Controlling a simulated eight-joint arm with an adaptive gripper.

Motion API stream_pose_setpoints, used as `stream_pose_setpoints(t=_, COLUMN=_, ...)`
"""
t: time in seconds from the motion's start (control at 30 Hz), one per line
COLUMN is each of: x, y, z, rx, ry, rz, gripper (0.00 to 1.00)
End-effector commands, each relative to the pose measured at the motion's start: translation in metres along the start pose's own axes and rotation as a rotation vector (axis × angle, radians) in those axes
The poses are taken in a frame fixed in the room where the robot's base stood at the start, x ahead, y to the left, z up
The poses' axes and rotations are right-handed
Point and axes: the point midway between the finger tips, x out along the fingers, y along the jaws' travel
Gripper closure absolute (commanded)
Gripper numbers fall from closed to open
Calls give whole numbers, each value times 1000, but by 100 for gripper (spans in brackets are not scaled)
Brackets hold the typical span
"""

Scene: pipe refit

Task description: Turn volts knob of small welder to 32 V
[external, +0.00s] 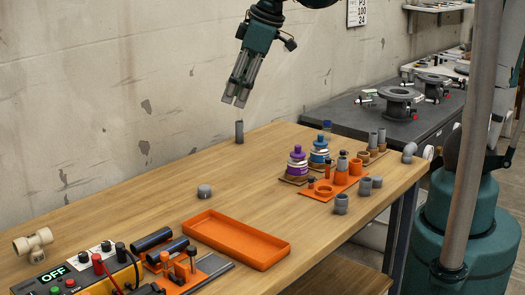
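The small welder (78,275) stands at the front left edge of the wooden table and is partly cut off by the frame. It is yellow and dark, and its green display reads OFF. Several knobs and buttons show on its top panel; which one is the volts knob, and what it is set to, I cannot tell. My gripper (235,103) hangs above the back of the table, far from the welder. Its two fingers point down and lie close together with nothing visible between them; whether they fully meet is unclear.
A grey upright pipe piece (239,132) stands below my gripper. An orange tray (236,241) lies mid-table, with a grey cap (204,191) behind it. Purple (297,164) and blue (320,153) cans and several fittings stand at the right. A pale pipe tee (33,241) lies behind the welder.

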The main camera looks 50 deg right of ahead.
Motion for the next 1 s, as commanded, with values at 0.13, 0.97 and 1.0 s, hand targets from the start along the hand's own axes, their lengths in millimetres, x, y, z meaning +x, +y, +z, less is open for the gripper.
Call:
stream_pose_setpoints(t=0.13, x=9, y=-13, z=-31, rx=-73, ry=-19, rz=-22, gripper=70)
stream_pose_setpoints(t=0.97, x=85, y=-122, z=-168, rx=-483, ry=-117, rz=-142, gripper=70)
stream_pose_setpoints(t=1.0, x=89, y=-130, z=-173, rx=-504, ry=-122, rz=-148, gripper=70)
